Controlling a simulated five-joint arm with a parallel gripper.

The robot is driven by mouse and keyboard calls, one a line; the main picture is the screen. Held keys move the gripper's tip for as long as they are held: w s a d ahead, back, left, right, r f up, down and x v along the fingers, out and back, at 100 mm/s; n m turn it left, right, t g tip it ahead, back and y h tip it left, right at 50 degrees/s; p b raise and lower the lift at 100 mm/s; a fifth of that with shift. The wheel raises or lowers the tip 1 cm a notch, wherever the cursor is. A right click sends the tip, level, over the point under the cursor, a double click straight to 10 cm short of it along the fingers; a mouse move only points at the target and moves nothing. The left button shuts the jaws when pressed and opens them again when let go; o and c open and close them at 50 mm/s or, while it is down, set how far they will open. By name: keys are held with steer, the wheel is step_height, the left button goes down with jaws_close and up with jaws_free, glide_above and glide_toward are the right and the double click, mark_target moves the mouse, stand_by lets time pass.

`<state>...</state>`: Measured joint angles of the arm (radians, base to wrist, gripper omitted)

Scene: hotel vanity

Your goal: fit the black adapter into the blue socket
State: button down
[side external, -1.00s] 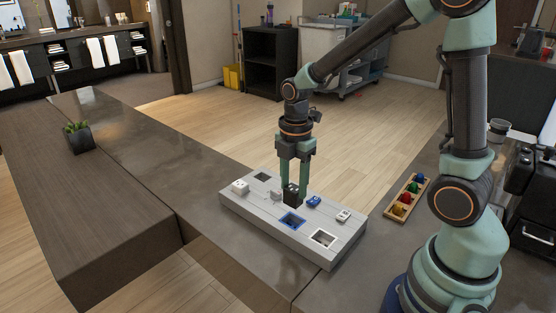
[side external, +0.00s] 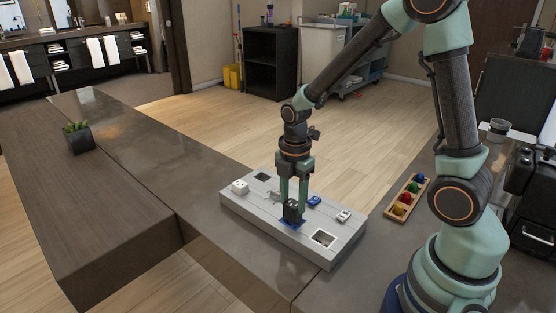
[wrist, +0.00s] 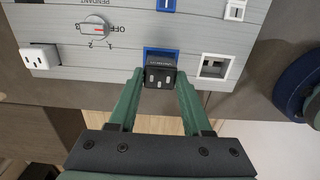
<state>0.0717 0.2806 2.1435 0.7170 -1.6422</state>
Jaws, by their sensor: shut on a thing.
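The black adapter (side external: 291,210) is held between the fingers of my gripper (side external: 293,208), which is shut on it. In the wrist view the adapter (wrist: 160,78) shows a dark face with slots between the two green fingertips. The blue socket (wrist: 150,51) is a blue-framed opening in the grey panel; the adapter covers most of it. In the side view only a little of the blue frame (side external: 298,224) shows around the adapter's lower end. I cannot tell whether the adapter is inside the socket or just over it.
The grey panel (side external: 270,228) lies on the dark counter. It carries a white-framed opening (side external: 323,238), a dark opening (side external: 262,177), a white adapter (side external: 240,187), a dial (wrist: 95,29), a blue switch (side external: 314,201) and a white switch (side external: 343,216). A wooden tray (side external: 398,211) with coloured balls stands right.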

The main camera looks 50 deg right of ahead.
mark_target(293, 203)
steer(key=shift+f, duration=1.3)
steer(key=shift+f, duration=0.1)
steer(key=shift+c, duration=1.3)
jaws_free()
step_height(293, 203, up, 12)
